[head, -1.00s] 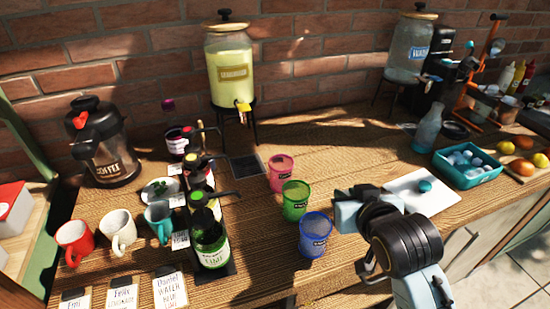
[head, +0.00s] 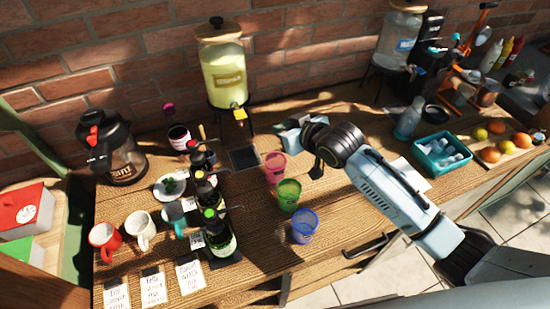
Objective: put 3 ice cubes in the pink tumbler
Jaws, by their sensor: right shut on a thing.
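The pink tumbler (head: 274,168) stands upright on the wooden table, at the back of a row with a green tumbler (head: 289,193) and a blue tumbler (head: 304,227). I cannot make out what is inside it. A teal tray (head: 421,157) of pale ice cubes (head: 446,153) is on the right. My right gripper (head: 290,139) is just behind and to the right of the pink tumbler, above the table. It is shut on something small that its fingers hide. My left gripper is out of view.
Dark bottles (head: 218,236) stand left of the tumblers. A lemonade dispenser (head: 222,75) is behind them, a water dispenser (head: 401,38) at back right. A board of fruit (head: 491,155) is right of the tray. The front table strip near the blue tumbler is clear.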

